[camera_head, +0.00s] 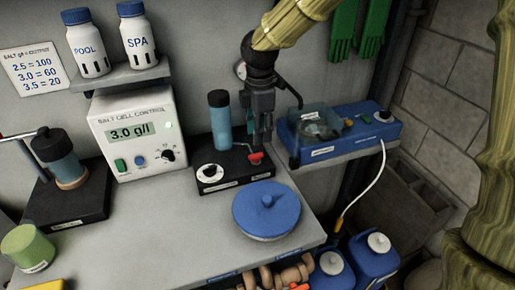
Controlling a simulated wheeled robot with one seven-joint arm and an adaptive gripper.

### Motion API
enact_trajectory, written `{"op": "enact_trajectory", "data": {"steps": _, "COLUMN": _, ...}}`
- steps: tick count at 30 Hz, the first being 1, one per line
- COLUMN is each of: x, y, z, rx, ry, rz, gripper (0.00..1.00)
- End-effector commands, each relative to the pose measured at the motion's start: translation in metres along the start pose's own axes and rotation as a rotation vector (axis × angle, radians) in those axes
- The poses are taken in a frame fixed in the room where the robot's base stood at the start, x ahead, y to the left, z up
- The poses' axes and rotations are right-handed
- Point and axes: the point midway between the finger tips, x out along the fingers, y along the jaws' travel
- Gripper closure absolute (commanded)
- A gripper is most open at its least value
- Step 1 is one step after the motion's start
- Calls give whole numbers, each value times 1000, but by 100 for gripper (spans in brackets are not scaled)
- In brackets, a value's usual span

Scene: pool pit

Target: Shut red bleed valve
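A small red valve handle (255,157) sits at the right side of a black base, by the foot of a blue cylinder with a black cap (220,120). My gripper (262,138) points down just above this handle, its dark fingers close over it. I cannot tell whether they touch it or how far apart they are. Another red part (299,286) shows on the pipes at the bottom edge, partly cut off. No label names the bleed valve legibly.
A blue round lid (266,211) lies on the grey bench in front. The salt cell control box (135,132) stands left of the black base. A blue device with a clear tub (345,133) is close on the right. Blue jugs (372,257) stand below the bench.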

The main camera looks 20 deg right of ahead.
Motion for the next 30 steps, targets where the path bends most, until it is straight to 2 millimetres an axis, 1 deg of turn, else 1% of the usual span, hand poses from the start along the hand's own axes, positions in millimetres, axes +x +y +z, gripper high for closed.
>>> {"op": "enact_trajectory", "data": {"steps": 1, "x": 11, "y": 3, "z": 1, "rx": 1, "ry": -1, "rz": -7, "gripper": 64}}
{"op": "enact_trajectory", "data": {"steps": 6, "x": 43, "y": 7, "z": 1, "rx": 1, "ry": -1, "rz": -12, "gripper": 64}}
{"op": "enact_trajectory", "data": {"steps": 9, "x": 57, "y": 7, "z": 2, "rx": 3, "ry": -1, "rz": -11, "gripper": 64}}
{"op": "enact_trajectory", "data": {"steps": 15, "x": 77, "y": 7, "z": 3, "rx": 4, "ry": -1, "rz": -10, "gripper": 64}}
{"op": "enact_trajectory", "data": {"steps": 20, "x": 84, "y": 7, "z": 3, "rx": 4, "ry": 0, "rz": -8, "gripper": 64}}
{"op": "enact_trajectory", "data": {"steps": 28, "x": 84, "y": 7, "z": 3, "rx": 4, "ry": 0, "rz": -8, "gripper": 64}}
{"op": "enact_trajectory", "data": {"steps": 30, "x": 84, "y": 7, "z": 3, "rx": 4, "ry": 0, "rz": -8, "gripper": 77}}
